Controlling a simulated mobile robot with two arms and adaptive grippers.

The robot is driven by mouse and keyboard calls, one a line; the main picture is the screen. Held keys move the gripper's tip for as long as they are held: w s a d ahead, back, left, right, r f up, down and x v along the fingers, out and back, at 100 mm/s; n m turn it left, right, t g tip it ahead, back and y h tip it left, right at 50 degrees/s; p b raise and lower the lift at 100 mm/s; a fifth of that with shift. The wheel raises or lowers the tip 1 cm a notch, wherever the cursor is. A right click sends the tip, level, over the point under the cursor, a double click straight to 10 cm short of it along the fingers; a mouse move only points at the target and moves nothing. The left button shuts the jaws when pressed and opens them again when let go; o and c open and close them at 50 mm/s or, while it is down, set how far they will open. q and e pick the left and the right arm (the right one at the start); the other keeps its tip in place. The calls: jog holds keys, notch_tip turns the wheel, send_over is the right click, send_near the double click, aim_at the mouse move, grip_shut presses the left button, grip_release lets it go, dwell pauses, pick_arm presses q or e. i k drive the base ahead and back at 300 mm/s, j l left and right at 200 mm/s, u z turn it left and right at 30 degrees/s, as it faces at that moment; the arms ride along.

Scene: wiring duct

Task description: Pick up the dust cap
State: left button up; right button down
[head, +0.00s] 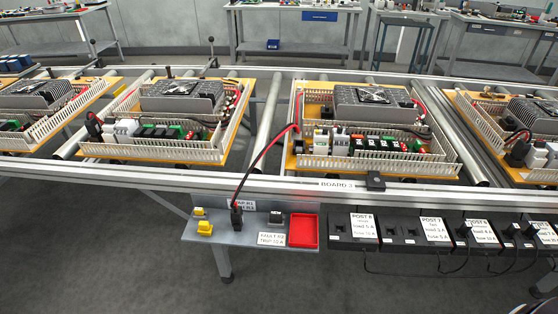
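Two small yellow pieces sit at the left end of the grey shelf (258,238) on the front of the conveyor frame. The upper yellow piece (199,212) is small, and the lower yellow piece (205,229) is larger and blocky. Either may be the dust cap; I cannot tell which from this view. Neither of my grippers is in view.
A red tray (303,231) and a black socket (275,217) are on the same shelf. A row of black posts (405,236) stands at right. The floor in front is clear.

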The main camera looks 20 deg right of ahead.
aim_at(205, 228)
jog(key=i+j+z, duration=0.4)
jog(key=j, duration=0.3)
jog(key=i+j+z, duration=0.15)
jog(key=i+j, duration=0.2)
